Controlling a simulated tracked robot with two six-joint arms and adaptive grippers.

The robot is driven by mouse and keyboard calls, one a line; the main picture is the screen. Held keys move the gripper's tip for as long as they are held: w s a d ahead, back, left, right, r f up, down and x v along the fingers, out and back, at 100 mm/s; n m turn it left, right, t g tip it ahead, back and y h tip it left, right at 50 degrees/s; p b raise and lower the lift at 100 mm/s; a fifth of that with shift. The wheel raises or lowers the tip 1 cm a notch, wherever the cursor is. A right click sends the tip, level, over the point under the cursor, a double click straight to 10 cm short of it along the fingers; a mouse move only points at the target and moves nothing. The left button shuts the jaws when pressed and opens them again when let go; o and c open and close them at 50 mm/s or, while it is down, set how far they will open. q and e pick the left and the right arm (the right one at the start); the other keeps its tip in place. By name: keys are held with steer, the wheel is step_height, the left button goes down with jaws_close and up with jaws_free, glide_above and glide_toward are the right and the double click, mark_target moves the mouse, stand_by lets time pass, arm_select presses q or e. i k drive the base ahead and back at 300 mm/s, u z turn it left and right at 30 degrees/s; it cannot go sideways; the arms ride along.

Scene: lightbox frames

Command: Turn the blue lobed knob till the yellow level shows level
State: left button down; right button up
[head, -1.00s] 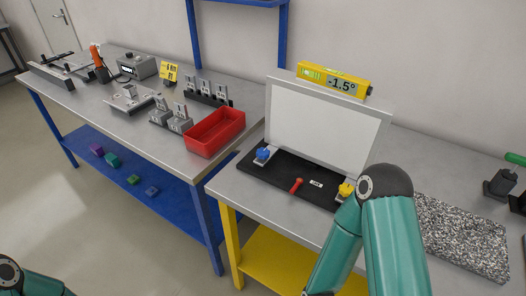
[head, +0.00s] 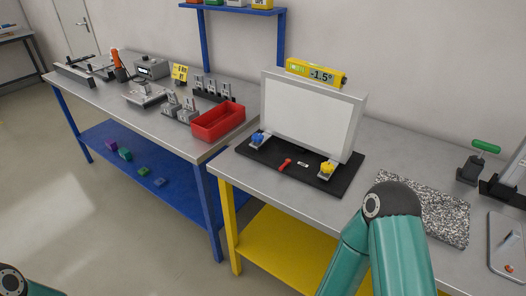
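The blue lobed knob (head: 257,138) sits at the front left corner of the white-faced lightbox frame (head: 309,112), on a black base (head: 317,180). The yellow level (head: 315,72) lies along the frame's top edge, and its display reads -1.5°. A yellow lobed knob (head: 327,168) sits at the frame's front right corner. My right arm comes in at the lower right, in front of the table. My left arm shows only at the bottom left corner. Neither gripper is in the picture.
A red lever (head: 285,164) lies on the base between the knobs. A speckled slab (head: 424,208) lies right of the frame. A red bin (head: 218,122) stands on the blue-legged bench at left. Bare grey tabletop (head: 232,166) lies left of the base.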

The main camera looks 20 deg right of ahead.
mark_target(258, 137)
steer(key=z, duration=0.05)
steer(key=k, duration=0.55)
steer(key=u, duration=0.55)
steer(key=i, duration=1.45)
steer(key=z, duration=0.55)
